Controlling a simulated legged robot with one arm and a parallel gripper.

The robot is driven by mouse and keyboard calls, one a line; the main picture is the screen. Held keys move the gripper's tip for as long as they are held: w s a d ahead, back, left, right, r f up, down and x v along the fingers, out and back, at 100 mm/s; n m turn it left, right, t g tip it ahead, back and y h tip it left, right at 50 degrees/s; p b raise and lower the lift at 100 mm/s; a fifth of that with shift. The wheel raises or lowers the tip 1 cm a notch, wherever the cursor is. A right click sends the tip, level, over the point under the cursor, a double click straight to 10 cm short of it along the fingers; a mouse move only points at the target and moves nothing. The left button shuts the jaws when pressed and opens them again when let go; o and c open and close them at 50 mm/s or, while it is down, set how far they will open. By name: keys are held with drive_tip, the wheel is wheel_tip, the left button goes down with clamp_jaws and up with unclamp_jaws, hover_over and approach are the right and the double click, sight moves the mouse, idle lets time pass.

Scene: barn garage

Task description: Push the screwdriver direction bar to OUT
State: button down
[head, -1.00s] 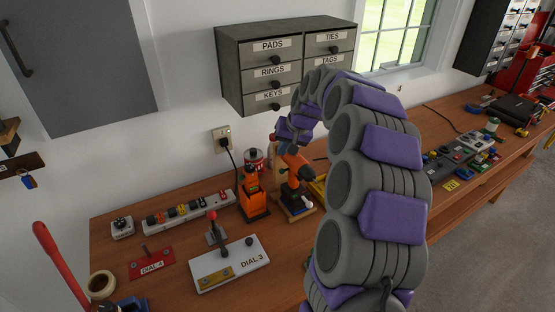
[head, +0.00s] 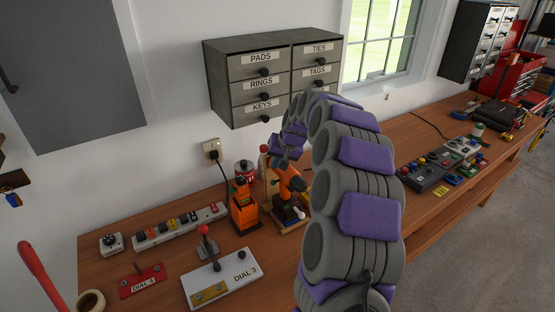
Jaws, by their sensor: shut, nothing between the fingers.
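The orange and black screwdriver (head: 290,182) stands upright on a small wooden-backed stand at the middle of the bench. Its direction bar is too small or hidden to make out. My arm reaches up from the lower right and curls down behind and over the screwdriver. My gripper (head: 279,158) is shut and close to the top of the screwdriver. Its fingertips are small and partly hidden, so I cannot tell whether they touch it.
An orange device (head: 243,208) stands just left of the screwdriver. A white DIAL 3 plate (head: 222,279) with a red-knobbed lever lies in front. A power strip (head: 180,226) is further left. Drawers (head: 275,80) hang above.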

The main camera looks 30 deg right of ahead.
sight(253, 182)
drive_tip(key=w+a+f, duration=0.3)
drive_tip(key=w+f, duration=0.1)
drive_tip(key=f, duration=0.3)
drive_tip(key=shift+w+a+f+b, duration=0.2)
drive_tip(key=shift+a+f+b, duration=0.1)
drive_tip(key=shift+a+b, duration=0.1)
drive_tip(key=shift+a+p, duration=0.3)
drive_tip(key=shift+a, duration=0.6)
